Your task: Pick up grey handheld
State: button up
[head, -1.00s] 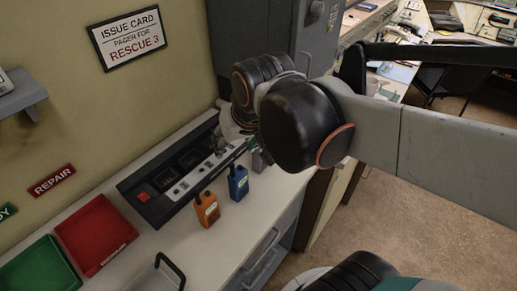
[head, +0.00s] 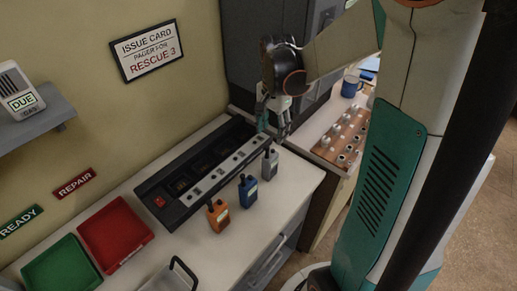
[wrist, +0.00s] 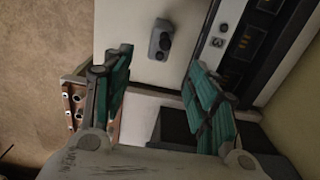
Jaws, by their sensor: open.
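The grey handheld (head: 270,163) stands upright on the white counter, to the right of the blue handheld (head: 247,191) and the orange handheld (head: 218,215). In the wrist view the grey handheld (wrist: 161,40) lies ahead of my fingers, between their lines and apart from both. My gripper (head: 273,125) is open and empty, pointing down above and just behind the grey handheld near the right end of the black charger console. Its two teal fingers (wrist: 160,75) are spread wide in the wrist view.
The black charger console (head: 183,197) runs along the wall behind the handhelds. A red tray (head: 113,232) and a green tray (head: 60,268) are at the left. A grey cabinet (head: 265,50) stands behind my gripper. A wooden rack (head: 342,138) is at the right.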

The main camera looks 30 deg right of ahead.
aim_at(270, 155)
notch_tip(270, 155, down, 13)
jog(key=b, duration=0.3)
jog(key=shift+a+f, duration=0.1)
jog(key=shift+f, duration=0.1)
grip_shut()
